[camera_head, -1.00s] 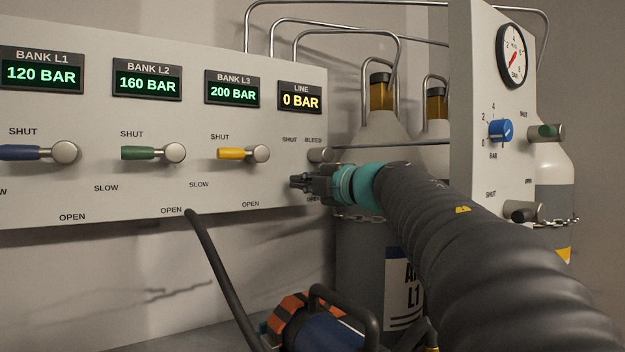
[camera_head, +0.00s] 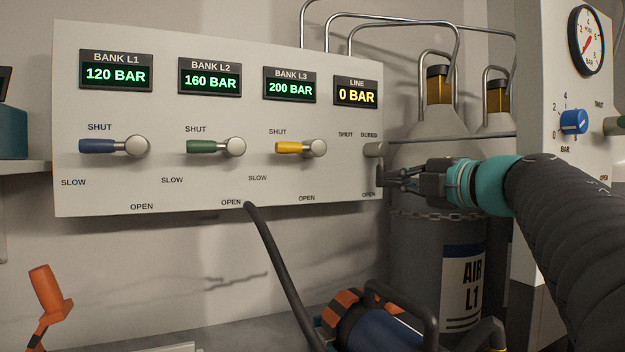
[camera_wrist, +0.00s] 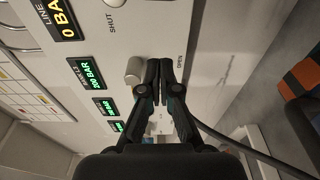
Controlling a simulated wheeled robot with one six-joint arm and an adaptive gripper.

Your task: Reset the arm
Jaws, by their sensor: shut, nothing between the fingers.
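My gripper (camera_head: 386,179) is shut and empty in the head view, in front of the valve panel's lower right corner. Its fingertips appear beside the grey line valve handle (camera_head: 374,150); whether they touch cannot be told.
The panel carries blue (camera_head: 98,146), green (camera_head: 201,146) and yellow (camera_head: 290,147) valve handles, all pointing left. A gas cylinder (camera_head: 410,240) stands behind my gripper. A regulator panel (camera_head: 560,60) is at right. A blue-and-orange machine (camera_head: 375,325) and black hose (camera_head: 275,255) are below.

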